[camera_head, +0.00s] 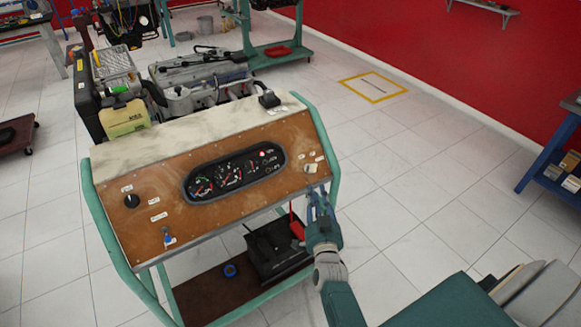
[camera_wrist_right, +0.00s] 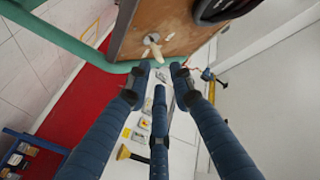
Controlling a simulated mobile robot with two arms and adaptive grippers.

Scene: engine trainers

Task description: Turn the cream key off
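The cream key (camera_head: 310,168) is on the right part of the brown instrument panel (camera_head: 228,226), near its right edge. In the right wrist view the cream key (camera_wrist_right: 153,47) sticks out from the panel face, just beyond the fingertips. My right gripper (camera_head: 318,192) is just below and in front of the key in the head view. In the right wrist view my right gripper (camera_wrist_right: 160,74) has its fingers spread with a gap between them, and nothing is held. Whether a fingertip touches the key cannot be told. My left gripper is not in view.
The panel carries a gauge cluster (camera_head: 236,172), a black knob (camera_head: 131,201) and a blue key (camera_head: 168,238). A green tube frame (camera_head: 326,142) runs along its right side. A black battery (camera_head: 276,250) stands below.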

